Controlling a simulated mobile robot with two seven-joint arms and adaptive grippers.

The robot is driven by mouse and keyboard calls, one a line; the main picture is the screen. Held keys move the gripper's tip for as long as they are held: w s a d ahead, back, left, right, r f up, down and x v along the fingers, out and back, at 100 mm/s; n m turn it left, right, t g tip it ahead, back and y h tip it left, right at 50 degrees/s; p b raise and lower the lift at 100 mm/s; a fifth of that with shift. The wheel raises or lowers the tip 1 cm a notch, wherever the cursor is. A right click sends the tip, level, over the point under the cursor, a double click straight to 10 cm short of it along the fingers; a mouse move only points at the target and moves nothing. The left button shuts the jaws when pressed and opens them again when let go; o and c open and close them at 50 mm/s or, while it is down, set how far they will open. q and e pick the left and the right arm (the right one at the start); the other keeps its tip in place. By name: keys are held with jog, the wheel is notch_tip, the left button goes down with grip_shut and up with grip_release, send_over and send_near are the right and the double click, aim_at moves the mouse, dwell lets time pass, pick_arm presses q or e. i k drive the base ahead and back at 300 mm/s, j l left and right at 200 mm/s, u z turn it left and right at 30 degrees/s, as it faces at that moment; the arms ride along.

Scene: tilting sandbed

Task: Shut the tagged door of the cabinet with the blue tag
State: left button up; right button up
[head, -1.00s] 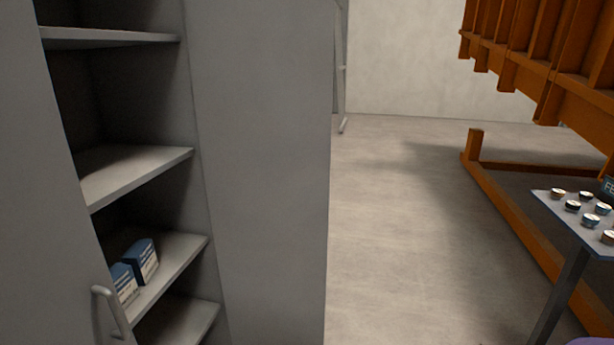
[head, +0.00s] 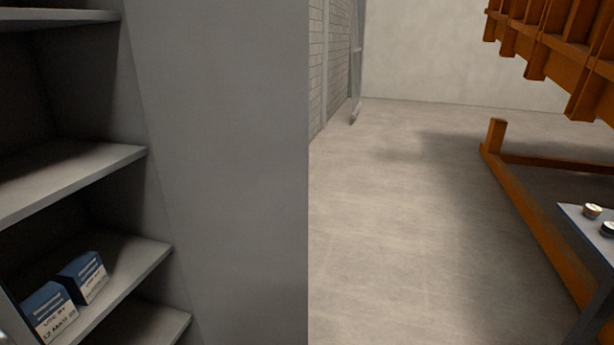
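A grey cabinet (head: 225,150) stands open at the left, close to me. Its shelves (head: 75,180) show, and two blue and white boxes (head: 83,277) sit on a lower shelf. Only a sliver of what may be the open door shows at the lower left edge. No blue tag is visible. Neither of my grippers is in view.
Bare floor (head: 400,220) lies open to the right of the cabinet. An orange frame (head: 530,215) stands at the right, with a small table (head: 590,235) holding small round tins in front of it. A brick wall (head: 330,70) is behind the cabinet.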

aim_at(224, 86)
jog(key=i+l+z, duration=0.15)
jog(key=i, duration=0.3)
jog(key=i+l+z, duration=0.15)
jog(key=i, duration=0.3)
jog(key=i+l+z, duration=0.1)
jog(key=i, duration=0.35)
jog(key=i+l+u, duration=0.1)
jog(key=i+u, duration=0.2)
jog(key=u, duration=0.15)
jog(key=i+l+u, duration=0.15)
jog(key=u, duration=0.3)
jog(key=i+l+u, duration=0.3)
jog(key=u, duration=0.15)
jog(key=i+l+u, duration=0.15)
jog(key=u, duration=0.3)
jog(key=i+l+u, duration=0.1)
jog(key=l+u, duration=0.15)
jog(key=u, duration=0.2)
jog(key=i+l+u, duration=0.1)
jog(key=l+u, duration=0.15)
jog(key=u, duration=0.2)
jog(key=i+l+u, duration=0.1)
jog(key=l+u, duration=0.7)
jog(key=u, duration=0.15)
jog(key=k+l+u, duration=0.35)
jog(key=k+l, duration=0.05)
jog(key=l, duration=0.05)
